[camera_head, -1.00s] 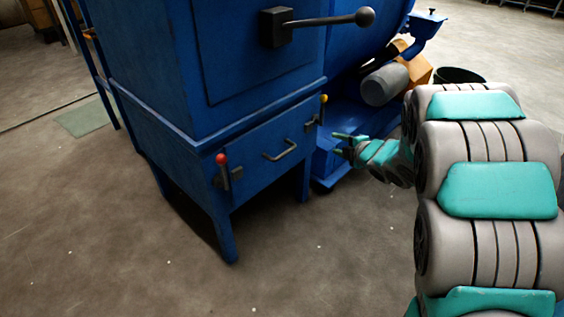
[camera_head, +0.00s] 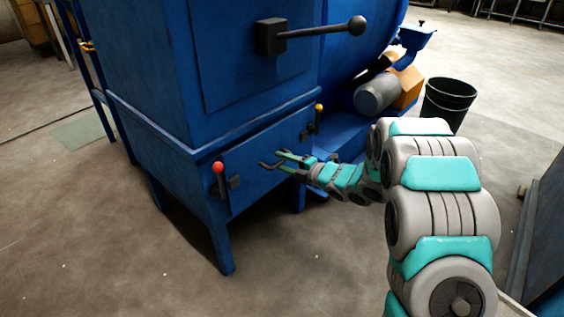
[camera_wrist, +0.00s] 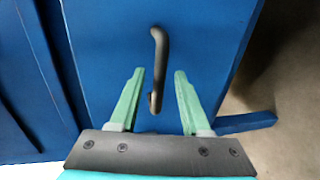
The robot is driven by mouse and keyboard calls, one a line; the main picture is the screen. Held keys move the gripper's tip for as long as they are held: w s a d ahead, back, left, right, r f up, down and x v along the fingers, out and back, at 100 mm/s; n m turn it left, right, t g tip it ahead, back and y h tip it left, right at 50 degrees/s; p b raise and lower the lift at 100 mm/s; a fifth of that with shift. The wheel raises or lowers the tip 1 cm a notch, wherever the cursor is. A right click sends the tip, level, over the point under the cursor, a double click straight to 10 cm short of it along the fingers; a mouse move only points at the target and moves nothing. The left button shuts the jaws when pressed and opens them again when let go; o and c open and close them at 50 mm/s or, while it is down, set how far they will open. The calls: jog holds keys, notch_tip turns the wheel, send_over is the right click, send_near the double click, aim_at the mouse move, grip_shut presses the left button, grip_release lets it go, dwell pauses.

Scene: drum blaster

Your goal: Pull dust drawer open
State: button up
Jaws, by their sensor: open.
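The dust drawer (camera_head: 246,179) is the blue front panel low on the blue machine; it looks flush with the frame. Its dark bar handle (camera_head: 268,165) is partly hidden by my gripper in the head view. In the wrist view the handle (camera_wrist: 158,65) stands ahead, its near end between the fingertips. My gripper (camera_head: 281,160) is open, with green fingers (camera_wrist: 157,75) on either side of the handle and gaps showing on both sides. A red-knobbed latch (camera_head: 220,178) is at the drawer's left and a yellow-knobbed latch (camera_head: 317,118) at its right.
A long black lever (camera_head: 315,29) sticks out above the drawer. The floor (camera_head: 330,265) in front of the drawer is clear.

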jog(key=shift+w+a+f, duration=0.1)
jog(key=shift+w+a, duration=0.15)
jog(key=shift+a, duration=0.05)
jog(key=shift+c, duration=0.2)
grip_shut()
dwell(1.1)
